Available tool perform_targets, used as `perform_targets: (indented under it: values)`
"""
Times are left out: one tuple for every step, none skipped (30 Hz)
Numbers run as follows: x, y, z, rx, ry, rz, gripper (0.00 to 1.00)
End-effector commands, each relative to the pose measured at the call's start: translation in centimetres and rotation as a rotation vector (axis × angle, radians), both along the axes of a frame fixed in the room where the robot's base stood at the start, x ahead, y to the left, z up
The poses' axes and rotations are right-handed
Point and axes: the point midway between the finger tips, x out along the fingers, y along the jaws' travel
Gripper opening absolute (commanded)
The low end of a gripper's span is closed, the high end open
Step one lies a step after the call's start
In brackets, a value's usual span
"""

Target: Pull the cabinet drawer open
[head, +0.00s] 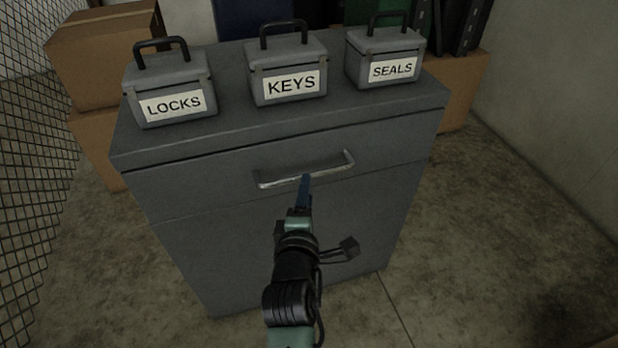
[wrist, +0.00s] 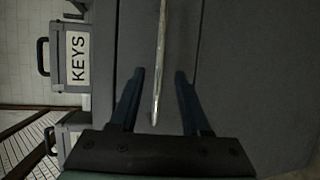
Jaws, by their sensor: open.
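The grey cabinet (head: 290,245) stands ahead of me with its wide top drawer (head: 205,172) shut. A silver bar handle (head: 332,169) runs across the drawer front. My gripper (head: 305,180) is at the middle of the handle, its dark blue fingers pointing at the drawer. In the wrist view, the handle (wrist: 160,50) passes through the gap between the two fingers of my open gripper (wrist: 160,72). A gap shows on each side of the bar, so neither finger appears to touch it. The wrist view is turned sideways.
Three grey boxes stand on the cabinet top, labelled LOCKS (head: 171,85), KEYS (head: 287,70) and SEALS (head: 385,58). Cardboard boxes (head: 98,60) are behind at the left. A wire mesh fence (head: 40,150) is at the left, a wall (head: 550,100) at the right. The floor (head: 470,240) right of the cabinet is clear.

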Motion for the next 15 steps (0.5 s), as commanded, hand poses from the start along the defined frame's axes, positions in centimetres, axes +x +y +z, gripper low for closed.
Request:
perform_targets:
  values:
    - [1.1, -0.1, -0.3, 0.004, -0.003, -0.001, 0.47]
    - [1.6, -0.2, -0.4, 0.003, -0.003, -0.001, 0.47]
    - [2.2, -0.3, -0.6, 0.003, -0.002, -0.003, 0.47]
    - [2.7, -0.3, -0.6, 0.004, -0.003, -0.003, 0.47]
    - [3.1, -0.4, -0.7, 0.003, -0.002, -0.003, 0.47]
    - [3.7, -0.4, -0.8, 0.003, -0.002, -0.003, 0.47]
    - [4.0, -0.4, -0.9, 0.003, -0.001, -0.003, 0.47]
    - [4.4, -0.5, -0.9, 0.002, -0.001, -0.002, 0.47]
    - [4.8, -0.5, -1.0, 0.004, -0.001, -0.002, 0.47]
    - [5.1, -0.5, -1.0, 0.004, -0.001, -0.002, 0.47]
    - [5.3, -0.5, -1.0, 0.004, -0.001, -0.002, 0.47]
    - [5.6, -0.5, -1.1, 0.002, -0.001, -0.001, 0.47]
    - [5.7, -0.5, -1.1, 0.002, -0.001, -0.001, 0.47]
    - [5.8, -0.5, -1.1, 0.002, -0.001, -0.001, 0.47]
    - [6.0, -0.5, -1.1, 0.002, -0.001, -0.001, 0.47]
